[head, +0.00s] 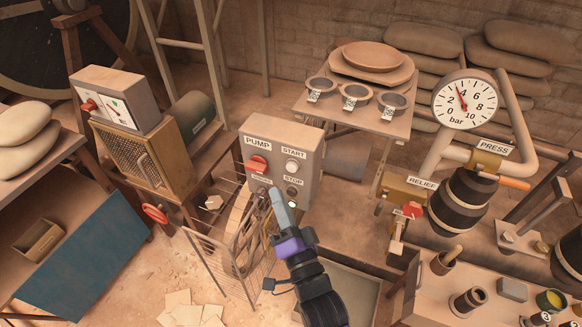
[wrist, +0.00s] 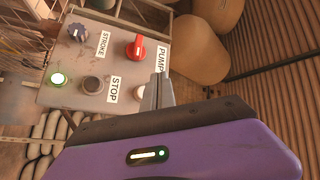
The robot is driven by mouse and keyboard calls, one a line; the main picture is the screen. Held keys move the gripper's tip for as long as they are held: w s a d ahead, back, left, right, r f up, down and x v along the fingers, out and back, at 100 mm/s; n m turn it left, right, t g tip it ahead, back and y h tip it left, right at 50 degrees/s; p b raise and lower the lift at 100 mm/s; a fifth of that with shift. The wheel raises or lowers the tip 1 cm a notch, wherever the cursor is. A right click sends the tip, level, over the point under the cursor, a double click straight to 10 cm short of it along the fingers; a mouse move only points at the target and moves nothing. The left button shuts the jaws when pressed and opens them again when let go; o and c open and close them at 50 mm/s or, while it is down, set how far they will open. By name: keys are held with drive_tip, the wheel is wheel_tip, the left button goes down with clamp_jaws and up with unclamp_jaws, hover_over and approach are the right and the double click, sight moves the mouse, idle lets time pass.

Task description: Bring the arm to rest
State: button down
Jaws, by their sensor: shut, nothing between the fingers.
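My arm reaches up from the bottom of the head view. My gripper (head: 277,197) is shut and empty in front of the lower part of the grey pump control box (head: 309,150). In the wrist view, its closed fingers (wrist: 158,92) lie in front of the panel beside the pale START button (wrist: 139,93), partly covering that area. I cannot tell whether the fingertips touch the panel. The red PUMP knob (wrist: 136,47), dark STROKE knob (wrist: 78,33) and dark STOP button (wrist: 93,85) are visible. A green lamp (wrist: 59,79) is lit.
A wire basket (head: 222,265) stands left of my arm. The gauge (head: 464,99) reads near 4 bar. The RELIEF valve's red handle (head: 412,209) and a bench (head: 425,300) with small items are at right. A blue-panelled shelf (head: 85,250) is at left.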

drive_tip(key=shift+n, duration=0.3)
drive_tip(key=s+d+n+g+h, duration=0.1)
drive_tip(key=s+d+n+h, duration=0.1)
drive_tip(key=s+d, duration=0.6)
drive_tip(key=s+d+r+n+g+h, duration=0.1)
drive_tip(key=s+d, duration=0.7)
drive_tip(key=s, duration=0.9)
drive_tip(key=s+d+n+g+h, duration=0.2)
drive_tip(key=s+d+h, duration=0.3)
drive_tip(key=s+d, duration=0.3)
drive_tip(key=shift+s+d+r+n, duration=0.35)
drive_tip(key=shift+s+n, duration=0.25)
drive_tip(key=shift+s, duration=1.8)
